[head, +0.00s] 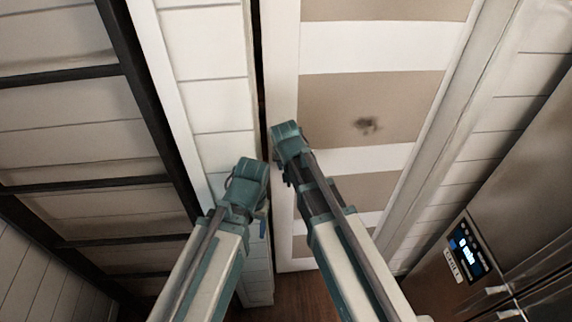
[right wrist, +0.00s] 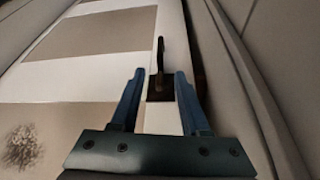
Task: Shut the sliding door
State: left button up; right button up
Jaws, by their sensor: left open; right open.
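The sliding door (head: 340,55) is white with tan panels and fills the middle of the head view. A narrow dark gap (head: 258,75) runs between its left edge and the white boarded wall. A dark upright handle (right wrist: 158,82) sits on the door's white edge strip in the right wrist view. My right gripper (right wrist: 157,97) is open, with the handle showing between its blue fingers; I cannot tell if they touch it. In the head view my right gripper (head: 288,168) is in front of the door's left edge, its fingertips mostly hidden. My left gripper (head: 262,222) is open and empty before the wall beside the gap.
A dark smudge (head: 367,125) marks a tan panel. A steel appliance (head: 465,255) with a lit display stands at the lower right. A dark-framed white boarded panel (head: 90,130) is on the left. A strip of brown floor (head: 300,292) shows below the door.

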jog(key=shift+f, duration=0.1)
jog(key=shift+c, duration=0.2)
jog(key=shift+d, duration=0.2)
jog(key=shift+c, duration=1.3)
jog(key=d+y, duration=0.1)
jog(key=w+d, duration=0.1)
jog(key=d, duration=0.1)
jog(key=d+n+g+y, duration=0.1)
jog(key=d, duration=0.1)
jog(key=shift+w+d+y, duration=0.1)
jog(key=shift+w+y, duration=0.05)
jog(key=shift+y, duration=0.15)
grip_shut()
jog(key=w+d+r+n+y, duration=0.1)
jog(key=d+r+n+y, duration=0.2)
jog(key=d, duration=0.4)
jog(key=w+a+f+y+b, duration=0.1)
jog(key=w+a+f+b, duration=0.3)
jog(key=a+f+b, duration=0.3)
jog(key=shift+a+f+m+t, duration=0.15)
jog(key=shift+a+m+t, duration=0.2)
jog(key=shift+a, duration=0.45)
